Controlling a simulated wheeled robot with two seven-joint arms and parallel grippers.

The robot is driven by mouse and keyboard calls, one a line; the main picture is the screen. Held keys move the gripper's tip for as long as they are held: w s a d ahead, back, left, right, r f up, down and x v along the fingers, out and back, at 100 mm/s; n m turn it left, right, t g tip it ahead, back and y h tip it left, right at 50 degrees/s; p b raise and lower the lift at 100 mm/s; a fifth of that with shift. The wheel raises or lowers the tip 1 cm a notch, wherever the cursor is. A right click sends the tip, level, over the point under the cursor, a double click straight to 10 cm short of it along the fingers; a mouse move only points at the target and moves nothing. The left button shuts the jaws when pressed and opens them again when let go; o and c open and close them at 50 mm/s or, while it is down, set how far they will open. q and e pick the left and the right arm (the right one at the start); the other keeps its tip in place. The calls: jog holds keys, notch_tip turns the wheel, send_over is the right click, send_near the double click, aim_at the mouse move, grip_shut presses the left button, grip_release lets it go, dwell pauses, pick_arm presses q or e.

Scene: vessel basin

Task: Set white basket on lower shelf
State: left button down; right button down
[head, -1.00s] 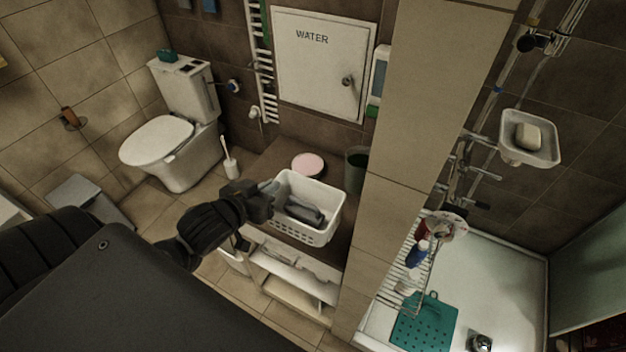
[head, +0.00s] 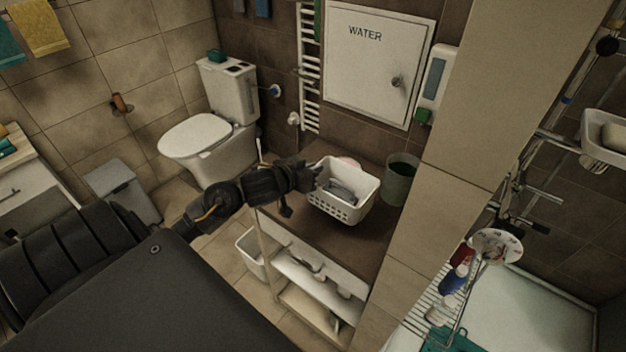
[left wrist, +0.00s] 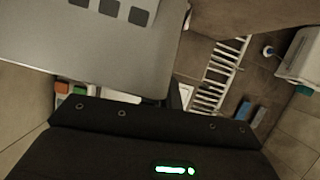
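The white basket (head: 341,207) is perforated, holds dark grey items (head: 342,191), and shows over the brown countertop (head: 350,238). My left gripper (head: 314,174) is at its left rim and appears shut on it; the fingertips are small and dark. The basket looks raised above the countertop, but any gap is hard to judge. Below the countertop is an open shelf unit with a white upper shelf (head: 296,272) bearing small items, and a lower shelf (head: 300,303). The left wrist view shows neither the basket nor the fingertips. My right gripper is not in view.
A grey-green bin (head: 400,180) stands right of the basket, beside the tiled pillar (head: 455,150). A white bin (head: 247,254) stands left of the shelves. The toilet (head: 200,138) is farther back left.

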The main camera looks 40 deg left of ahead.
pick_arm(q)
jog(key=shift+w+a+f, duration=0.15)
jog(key=shift+f, duration=0.65)
jog(key=shift+w+a+f, duration=0.1)
jog(key=shift+w+f, duration=0.1)
jog(key=shift+f, duration=0.55)
jog(key=shift+w+a+f, duration=0.15)
jog(key=shift+f, duration=0.65)
jog(key=shift+f, duration=0.2)
jog(key=c, duration=1.6)
grip_release()
jog(key=shift+c, duration=0.2)
